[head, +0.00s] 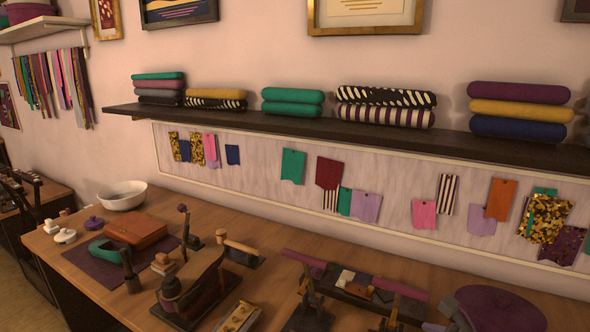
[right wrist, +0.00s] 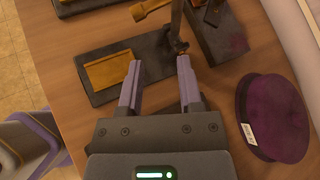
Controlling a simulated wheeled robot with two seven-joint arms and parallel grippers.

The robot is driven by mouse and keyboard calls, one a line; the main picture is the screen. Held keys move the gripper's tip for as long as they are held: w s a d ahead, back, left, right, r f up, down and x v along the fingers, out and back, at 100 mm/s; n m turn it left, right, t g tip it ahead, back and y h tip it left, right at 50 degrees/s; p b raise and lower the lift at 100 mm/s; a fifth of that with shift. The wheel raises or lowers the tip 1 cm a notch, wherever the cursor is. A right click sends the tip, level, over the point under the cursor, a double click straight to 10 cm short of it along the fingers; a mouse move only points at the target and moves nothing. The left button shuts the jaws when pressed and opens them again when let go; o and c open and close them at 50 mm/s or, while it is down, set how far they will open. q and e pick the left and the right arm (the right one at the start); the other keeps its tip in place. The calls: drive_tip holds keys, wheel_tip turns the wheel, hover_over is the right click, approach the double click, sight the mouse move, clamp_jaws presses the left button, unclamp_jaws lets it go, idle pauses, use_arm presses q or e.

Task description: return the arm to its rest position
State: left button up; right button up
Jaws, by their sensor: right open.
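My right gripper (right wrist: 160,72) is in the right wrist view. Its two lilac fingers are spread apart with nothing between them. They are above the wooden bench (right wrist: 60,30), close to a dark base with a yellow plate (right wrist: 108,70) and an upright metal post (right wrist: 177,28). I cannot tell whether a finger touches the post. A round purple cushion (right wrist: 274,117) with a white tag lies to the right of the gripper, apart from it. I cannot clearly make out either gripper in the head view.
The purple cushion (head: 500,308) is at right. A dark shelf (head: 300,128) with rolled cloths runs above. A strip of bench beside the wall is clear.

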drive_tip(key=s+a+f+n+g, duration=0.3)
drive_tip(key=s+a+f+n, duration=0.1)
drive_tip(key=s+a+n, duration=0.3)
drive_tip(key=s+a+f+n+g, duration=0.25)
drive_tip(key=s+a+n, duration=0.25)
drive_tip(key=s+n, duration=0.25)
drive_tip(key=s+d+r+n+g+h, duration=0.15)
drive_tip(key=s+n+h, duration=0.35)
drive_tip(key=s+n, duration=0.8)
drive_tip(key=s+d+f+g+h+b, duration=0.1)
drive_tip(key=s+f+b, duration=0.15)
drive_tip(key=f, duration=1.05)
drive_tip(key=s+f+g+b, duration=0.15)
drive_tip(key=f+b, duration=0.25)
drive_tip(key=f, duration=0.8)
use_arm(q)
wheel_tip(320, 180, down, 10)
drive_tip(key=s+b, duration=0.2)
drive_tip(key=b, duration=0.1)
drive_tip(key=shift+d+g+b, duration=0.2)
drive_tip(key=shift+g+b, duration=0.1)
use_arm(e)
drive_tip(key=s+d+f, duration=0.2)
drive_tip(key=s+f, duration=1)
drive_tip(key=f, duration=0.1)
drive_tip(key=shift+s+d+n, duration=0.3)
drive_tip(key=shift+n, duration=0.05)
drive_tip(key=shift+f, duration=0.1)
